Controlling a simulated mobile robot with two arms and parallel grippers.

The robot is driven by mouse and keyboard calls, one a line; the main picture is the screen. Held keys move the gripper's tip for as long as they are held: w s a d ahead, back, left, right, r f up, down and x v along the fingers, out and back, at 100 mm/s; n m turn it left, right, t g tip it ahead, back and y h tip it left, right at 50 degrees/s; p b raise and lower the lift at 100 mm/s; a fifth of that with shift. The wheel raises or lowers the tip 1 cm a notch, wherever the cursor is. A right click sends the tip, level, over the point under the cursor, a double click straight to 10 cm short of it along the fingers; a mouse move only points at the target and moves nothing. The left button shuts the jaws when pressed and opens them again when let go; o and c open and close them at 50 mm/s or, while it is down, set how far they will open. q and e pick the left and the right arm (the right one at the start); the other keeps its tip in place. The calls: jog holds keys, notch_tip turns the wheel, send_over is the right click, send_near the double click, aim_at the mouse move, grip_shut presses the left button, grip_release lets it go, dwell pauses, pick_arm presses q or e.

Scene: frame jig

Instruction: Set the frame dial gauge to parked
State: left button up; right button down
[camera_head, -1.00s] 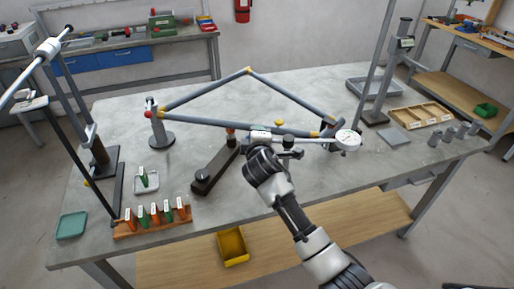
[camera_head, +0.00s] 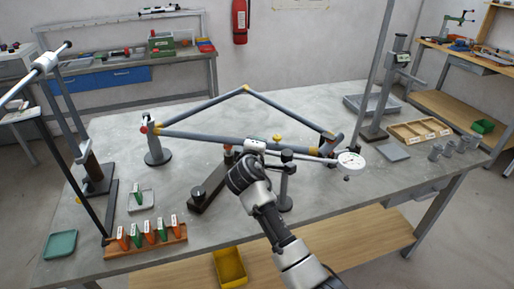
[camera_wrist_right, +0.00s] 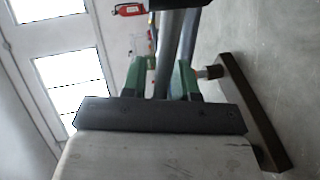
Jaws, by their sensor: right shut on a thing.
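The dial gauge (camera_head: 351,160) has a round white face at the right end of a thin horizontal grey arm (camera_head: 318,157). It shows just in front and to the right of the frame's right corner. The arm runs left past a dark post (camera_head: 286,185) to my right gripper (camera_head: 254,150). That gripper is shut on the gauge arm near its left end. In the right wrist view its green fingers (camera_wrist_right: 165,82) close around a grey bar; the gauge face is not seen there. The grey tube frame (camera_head: 205,103) with yellow joints stands behind. My left gripper is out of view.
A dark fixture bar (camera_head: 208,193) lies left of my right gripper. A rack of orange and green tags (camera_head: 150,240) and a teal tray (camera_head: 60,245) are at front left. A wooden divided tray (camera_head: 418,132) and grey cylinders are at right. The front right tabletop is clear.

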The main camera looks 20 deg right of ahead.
jog(key=c, duration=1.2)
grip_release()
jog(key=shift+w+d, duration=0.1)
jog(key=p+v, duration=0.6)
jog(key=v, duration=0.4)
jog(key=shift+s+r, duration=0.1)
jog(key=shift+s, duration=0.25)
